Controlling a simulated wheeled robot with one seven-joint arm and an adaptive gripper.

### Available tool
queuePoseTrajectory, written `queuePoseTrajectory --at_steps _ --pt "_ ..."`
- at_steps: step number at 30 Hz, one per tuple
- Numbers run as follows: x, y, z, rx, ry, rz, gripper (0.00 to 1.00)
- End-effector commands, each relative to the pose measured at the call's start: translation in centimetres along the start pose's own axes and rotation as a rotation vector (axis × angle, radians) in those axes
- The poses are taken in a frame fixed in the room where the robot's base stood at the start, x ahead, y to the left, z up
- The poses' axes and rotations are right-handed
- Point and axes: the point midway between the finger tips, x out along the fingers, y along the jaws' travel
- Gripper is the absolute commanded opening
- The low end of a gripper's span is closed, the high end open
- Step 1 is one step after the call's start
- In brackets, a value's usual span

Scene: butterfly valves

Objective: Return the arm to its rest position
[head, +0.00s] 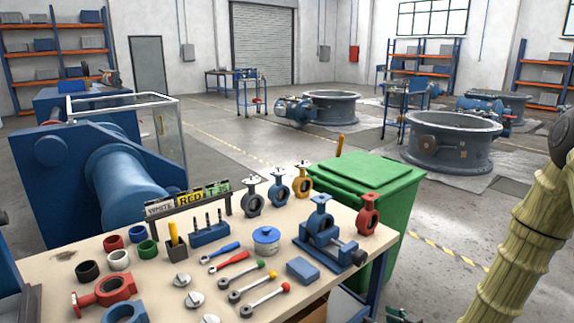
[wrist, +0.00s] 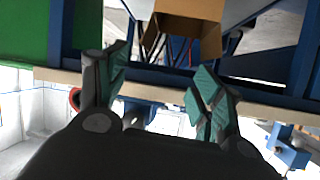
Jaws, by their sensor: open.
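My gripper (wrist: 158,78) is open in the wrist view, its two teal-padded fingers apart with nothing between them. The wrist picture seems upside down, with the workbench edge (wrist: 60,80) running across behind the fingers. In the head view my arm, in a beige ribbed sleeve, comes down along the right edge. A small part of my gripper (head: 398,316) shows at the bottom edge, right of the workbench (head: 225,285); most of it is cut off there.
A green bin (head: 372,185) stands behind the bench's right end. Small valves, rings, wrenches and a blue vise (head: 328,245) crowd the benchtop. A cardboard box (wrist: 190,12) is under the bench. Large valve rings (head: 450,145) stand farther back. Open floor lies right of the bin.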

Motion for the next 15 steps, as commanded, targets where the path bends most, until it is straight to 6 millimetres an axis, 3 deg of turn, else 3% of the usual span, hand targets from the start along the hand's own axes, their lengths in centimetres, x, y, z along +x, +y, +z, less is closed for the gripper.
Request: queuePoseTrajectory --at_steps 8,15 --pt "-3.3 -6.3 12.1 0.188 -0.428 0.126 0.67" --pt "-10.8 -12.7 21.4 0.321 -0.793 0.256 0.67"
